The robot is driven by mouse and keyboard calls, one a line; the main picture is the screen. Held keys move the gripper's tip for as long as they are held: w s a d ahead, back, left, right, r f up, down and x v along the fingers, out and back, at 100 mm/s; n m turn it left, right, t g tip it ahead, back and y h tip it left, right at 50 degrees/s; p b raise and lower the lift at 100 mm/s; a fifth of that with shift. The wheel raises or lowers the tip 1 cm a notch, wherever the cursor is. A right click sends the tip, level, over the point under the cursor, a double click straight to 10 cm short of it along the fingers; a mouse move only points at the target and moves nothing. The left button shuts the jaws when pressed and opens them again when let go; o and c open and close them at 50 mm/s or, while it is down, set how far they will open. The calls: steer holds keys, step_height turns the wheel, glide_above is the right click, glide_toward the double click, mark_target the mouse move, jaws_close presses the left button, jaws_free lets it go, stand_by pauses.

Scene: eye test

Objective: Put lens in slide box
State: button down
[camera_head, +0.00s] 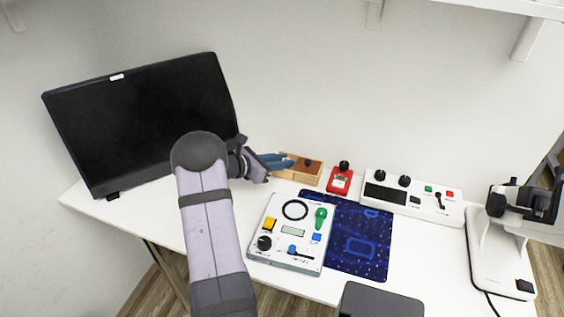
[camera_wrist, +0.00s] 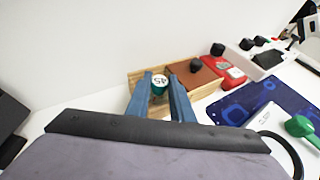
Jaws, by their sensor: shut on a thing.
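The slide box is a light wooden box (camera_head: 299,178) with a reddish-brown lid and dark knob over its right part. In the wrist view the box (camera_wrist: 205,103) lies just ahead, its left part open. My gripper (camera_head: 287,160) reaches the box's left side with its blue fingers. In the wrist view my gripper (camera_wrist: 160,79) is shut on the lens (camera_wrist: 159,85), a small pale disc with a green edge and the marking "45". The lens shows over the box's open left part; I cannot tell its height there. In the head view the fingers hide the lens.
A black monitor (camera_head: 145,120) stands left of the arm. A red device (camera_head: 340,182) stands right of the box, then a white console (camera_head: 410,208) and a white instrument (camera_head: 490,250).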

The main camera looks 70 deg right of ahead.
steer(key=c, duration=1.8)
jaws_free()
steer(key=shift+a+f, duration=0.1)
steer(key=shift+f, duration=0.3)
steer(key=shift+o, duration=1.2)
steer(key=shift+f, duration=0.1)
steer(key=shift+s+a+f, duration=0.1)
steer(key=shift+r+p, duration=0.55)
steer(key=shift+r, duration=0.1)
steer(key=b+v, duration=0.1)
steer(key=v, duration=1.1)
steer(key=shift+r, duration=0.3)
